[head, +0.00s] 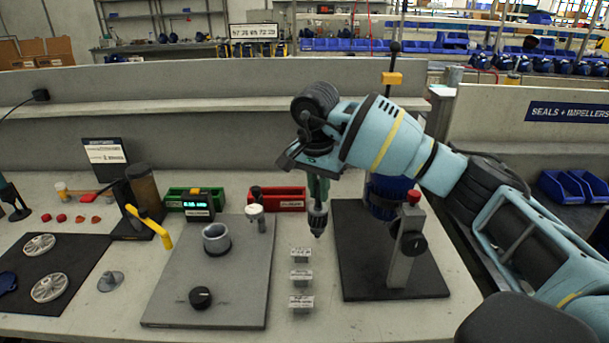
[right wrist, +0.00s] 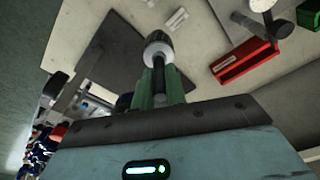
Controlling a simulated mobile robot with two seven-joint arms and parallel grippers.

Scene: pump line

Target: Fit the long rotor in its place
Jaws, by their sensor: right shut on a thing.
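My right gripper (head: 318,188) points down over the bench, between the grey plate and the black mat. Its green fingers (right wrist: 159,98) are shut on a slim part with a dark shaft and a wider grey-and-black end, which I take to be the long rotor (head: 318,219). It hangs roughly upright, wide end down, and looks clear of the bench. In the right wrist view the rotor (right wrist: 158,50) sticks out beyond the fingertips; its held portion is partly hidden. A grey open cup (head: 216,238) stands on the grey plate (head: 180,285). My left gripper is not seen.
Red (head: 283,200) and green (head: 178,193) bins and a yellow lever (head: 150,226) stand left.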

